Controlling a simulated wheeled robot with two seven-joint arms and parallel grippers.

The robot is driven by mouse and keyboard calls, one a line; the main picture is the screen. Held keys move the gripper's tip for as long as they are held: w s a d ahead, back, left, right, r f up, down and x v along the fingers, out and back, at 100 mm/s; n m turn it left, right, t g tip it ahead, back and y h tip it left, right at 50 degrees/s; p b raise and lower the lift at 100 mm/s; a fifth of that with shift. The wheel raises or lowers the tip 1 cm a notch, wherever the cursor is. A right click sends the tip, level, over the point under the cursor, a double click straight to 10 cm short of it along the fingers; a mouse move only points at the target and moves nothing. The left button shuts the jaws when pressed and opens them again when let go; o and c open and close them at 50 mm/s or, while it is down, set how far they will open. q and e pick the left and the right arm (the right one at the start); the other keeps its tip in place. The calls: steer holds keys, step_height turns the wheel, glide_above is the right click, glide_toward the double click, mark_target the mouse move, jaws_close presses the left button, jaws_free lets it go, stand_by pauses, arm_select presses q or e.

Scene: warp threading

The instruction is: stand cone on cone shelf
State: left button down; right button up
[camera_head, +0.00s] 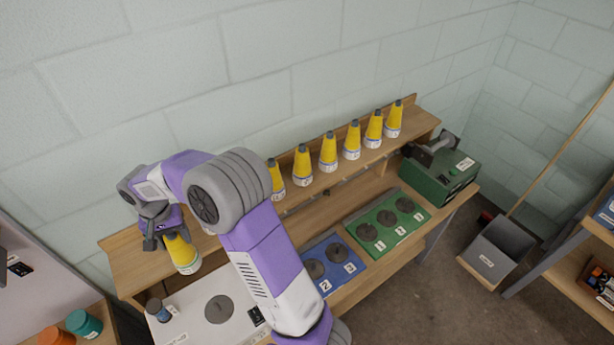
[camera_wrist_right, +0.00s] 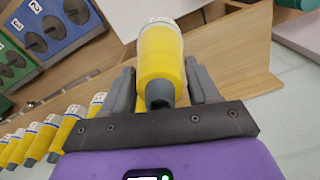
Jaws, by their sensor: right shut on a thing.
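My right gripper (camera_head: 168,238) is shut on a yellow cone (camera_head: 183,255) with a white-banded base, gripping it near its grey tip. The cone also shows between the two fingers in the right wrist view (camera_wrist_right: 160,55). It is base down over the left end of the wooden cone shelf (camera_head: 137,267); whether its base touches the shelf I cannot tell. Several like cones stand upright in a row along the shelf to the right, such as the nearest fully visible one (camera_head: 302,165). My right arm hides part of the shelf. My left gripper is not in view.
Below the shelf lie a white board with a grey disc (camera_head: 219,309), a blue board (camera_head: 332,262) and a green board (camera_head: 388,222) with grey discs. A green box (camera_head: 440,178) stands at the right end.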

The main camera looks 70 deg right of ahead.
steer(key=w+d+r+m, duration=0.4)
steer(key=w+r+m, duration=0.2)
steer(key=m, duration=0.3)
steer(key=shift+w, duration=0.65)
step_height(320, 180, down, 10)
steer(key=shift+p, duration=0.3)
steer(key=o, duration=1)
steer(key=shift+f, duration=0.15)
steer(key=shift+c, duration=0.2)
step_height(320, 180, up, 12)
steer(key=shift+r, duration=0.2)
